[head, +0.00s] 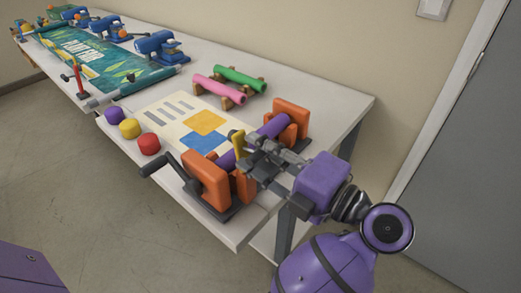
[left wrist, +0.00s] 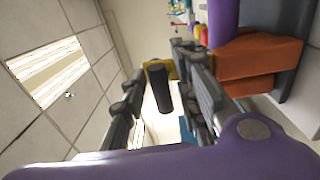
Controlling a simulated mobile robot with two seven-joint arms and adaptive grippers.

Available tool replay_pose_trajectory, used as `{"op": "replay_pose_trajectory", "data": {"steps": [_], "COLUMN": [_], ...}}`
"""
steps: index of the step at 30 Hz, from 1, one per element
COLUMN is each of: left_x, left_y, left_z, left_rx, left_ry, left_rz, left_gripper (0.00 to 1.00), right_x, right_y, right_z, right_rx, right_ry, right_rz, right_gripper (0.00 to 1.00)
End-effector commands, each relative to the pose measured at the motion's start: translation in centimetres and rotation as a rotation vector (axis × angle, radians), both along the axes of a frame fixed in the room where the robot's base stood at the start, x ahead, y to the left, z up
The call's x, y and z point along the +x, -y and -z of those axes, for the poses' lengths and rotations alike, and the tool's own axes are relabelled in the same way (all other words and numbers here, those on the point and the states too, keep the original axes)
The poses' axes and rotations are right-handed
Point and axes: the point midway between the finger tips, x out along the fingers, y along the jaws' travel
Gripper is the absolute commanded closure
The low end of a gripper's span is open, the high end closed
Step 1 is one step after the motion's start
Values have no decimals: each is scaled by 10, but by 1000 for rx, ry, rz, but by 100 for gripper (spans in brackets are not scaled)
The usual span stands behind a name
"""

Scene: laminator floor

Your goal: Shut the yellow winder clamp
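The yellow winder clamp (head: 238,144) stands on the winder, beside the purple roller (head: 272,127) between the orange end blocks (head: 207,182). My left gripper (head: 251,147) is right at the clamp, reaching in from the right side of the winder in the head view. In the left wrist view the gripper's fingers (left wrist: 163,95) are spread apart. A dark cylinder (left wrist: 159,87) shows between them, and yellow of the clamp (left wrist: 180,69) shows past the fingertips. I cannot tell whether the fingers touch the clamp, and they partly hide it. My right gripper is not in view.
A black crank (head: 160,167) sticks out over the table's front edge. Purple, yellow and red caps (head: 149,144) stand left of a printed sheet (head: 185,118). Pink and green rolls (head: 240,78) lie behind. A grey door (head: 462,170) is at the right.

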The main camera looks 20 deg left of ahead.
Motion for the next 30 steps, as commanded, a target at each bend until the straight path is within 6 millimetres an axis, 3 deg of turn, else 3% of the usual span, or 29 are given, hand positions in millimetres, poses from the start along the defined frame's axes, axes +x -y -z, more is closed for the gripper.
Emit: {"op": "replay_pose_trajectory", "data": {"steps": [1,5,30], "left_x": [0,0,9], "left_y": [0,0,-9], "left_z": [0,0,-3], "left_rx": [0,0,-38], "left_ry": [0,0,-14], "left_rz": [0,0,0], "left_gripper": [83,100,100], "right_x": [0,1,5], "right_y": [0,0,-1], "right_z": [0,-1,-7], "right_rx": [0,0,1], "right_ry": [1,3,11], "right_rz": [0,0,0], "right_gripper": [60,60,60]}}
